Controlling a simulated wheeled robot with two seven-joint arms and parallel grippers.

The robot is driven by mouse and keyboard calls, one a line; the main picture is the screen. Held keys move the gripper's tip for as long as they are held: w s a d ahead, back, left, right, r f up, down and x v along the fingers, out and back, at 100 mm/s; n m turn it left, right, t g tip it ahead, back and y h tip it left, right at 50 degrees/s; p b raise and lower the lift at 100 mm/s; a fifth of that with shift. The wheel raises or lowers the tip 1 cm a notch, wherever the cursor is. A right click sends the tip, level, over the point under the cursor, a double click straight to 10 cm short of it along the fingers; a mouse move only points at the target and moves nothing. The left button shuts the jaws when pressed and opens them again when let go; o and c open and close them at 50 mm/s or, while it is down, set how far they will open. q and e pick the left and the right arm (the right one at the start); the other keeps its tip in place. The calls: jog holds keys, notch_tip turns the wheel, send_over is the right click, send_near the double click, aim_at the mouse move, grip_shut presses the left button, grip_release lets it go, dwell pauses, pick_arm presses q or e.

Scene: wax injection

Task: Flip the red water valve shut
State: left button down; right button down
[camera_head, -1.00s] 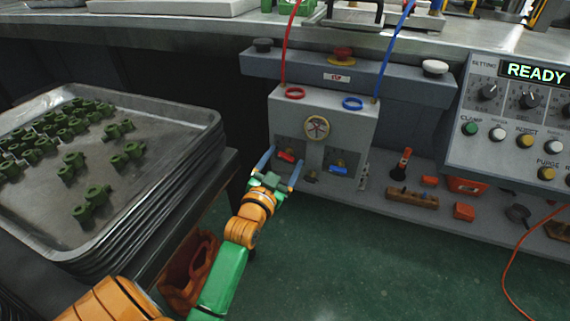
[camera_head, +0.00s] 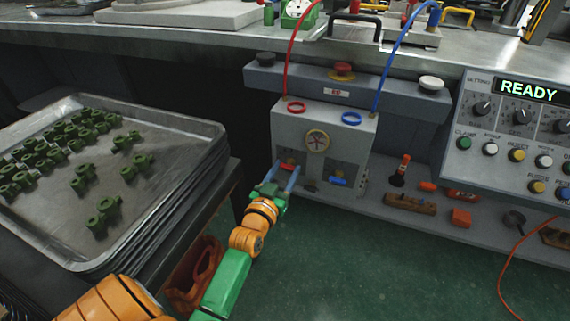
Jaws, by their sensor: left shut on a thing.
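The red water valve (camera_head: 288,167) is a small red handle on the lower left front of the grey box (camera_head: 340,125) under the bench. My left gripper (camera_head: 282,172) is at it, with one blue finger on each side, shut on the red valve. The fingers and gripper body partly hide the handle, so its exact angle is hard to tell. A blue valve (camera_head: 338,181) sits to the right on the same box face. My right gripper is not in view.
A stack of metal trays (camera_head: 150,215) with green parts stands left. Loose tools lie on the low shelf to the right. A control panel (camera_head: 520,150) reads READY.

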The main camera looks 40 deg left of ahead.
pick_arm(q)
jog(key=shift+c, duration=1.4)
grip_release()
jog(key=shift+s+d, duration=0.1)
jog(key=shift+s, duration=0.2)
jog(key=p+v, duration=0.1)
jog(key=v, duration=0.5)
jog(key=shift+s+p, duration=0.2)
jog(key=shift+p, duration=0.1)
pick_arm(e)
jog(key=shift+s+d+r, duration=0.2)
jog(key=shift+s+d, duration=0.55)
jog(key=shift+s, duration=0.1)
